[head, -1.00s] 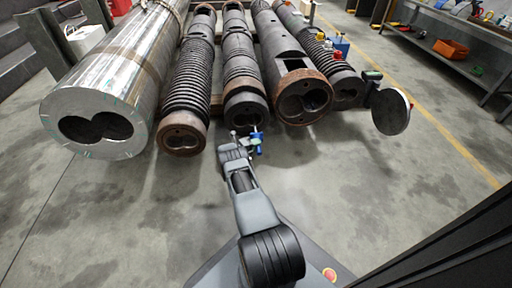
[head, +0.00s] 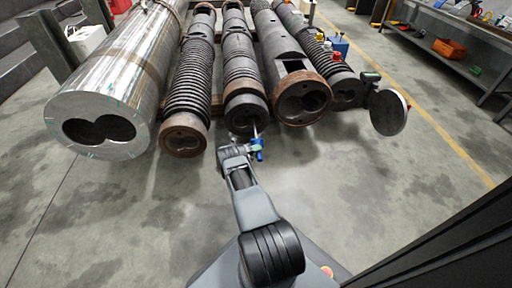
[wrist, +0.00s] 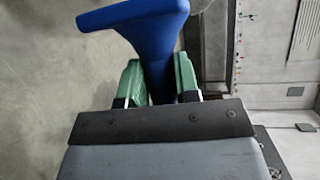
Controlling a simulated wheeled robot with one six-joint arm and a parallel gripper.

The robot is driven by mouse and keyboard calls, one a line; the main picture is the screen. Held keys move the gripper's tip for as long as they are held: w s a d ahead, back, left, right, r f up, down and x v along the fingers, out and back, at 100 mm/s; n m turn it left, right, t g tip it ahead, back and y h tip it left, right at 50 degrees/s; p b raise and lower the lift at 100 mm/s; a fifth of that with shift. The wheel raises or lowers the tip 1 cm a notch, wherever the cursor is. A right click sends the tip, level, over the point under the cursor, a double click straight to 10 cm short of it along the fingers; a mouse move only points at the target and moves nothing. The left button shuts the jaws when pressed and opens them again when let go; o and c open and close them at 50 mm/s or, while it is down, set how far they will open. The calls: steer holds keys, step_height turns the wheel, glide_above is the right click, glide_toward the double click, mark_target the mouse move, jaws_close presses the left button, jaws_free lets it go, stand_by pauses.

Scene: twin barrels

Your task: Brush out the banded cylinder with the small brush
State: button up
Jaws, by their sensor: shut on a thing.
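My gripper (head: 251,149) is shut on the blue handle of the small brush (head: 259,150). In the wrist view the blue handle (wrist: 152,42) sits between the green finger pads of the gripper (wrist: 158,80). A thin pale shaft points from the handle toward the open end of the dark middle cylinder (head: 243,100). I cannot tell whether its tip is inside the bore. A large shiny cylinder (head: 115,85) at the left has brownish bands around it and a double bore facing me. The brush's bristles are not clear in either view.
A ribbed dark cylinder (head: 188,85) lies left of the middle one, and a rust-rimmed cylinder (head: 290,65) lies right of it. A round grey disc (head: 388,112) stands further right. A workbench (head: 460,40) is at the back right. The floor in front is clear.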

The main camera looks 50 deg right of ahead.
mark_target(258, 156)
steer(key=shift+s+a, duration=0.2)
steer(key=shift+s, duration=0.05)
stand_by(0.3)
steer(key=shift+s+a+p, duration=1.25)
steer(key=shift+s+p, duration=0.3)
steer(key=shift+p, duration=0.05)
steer(key=shift+s+a+p, duration=1)
steer(key=shift+s+a, duration=0.2)
steer(key=shift+s, duration=0.2)
steer(key=shift+w, duration=0.1)
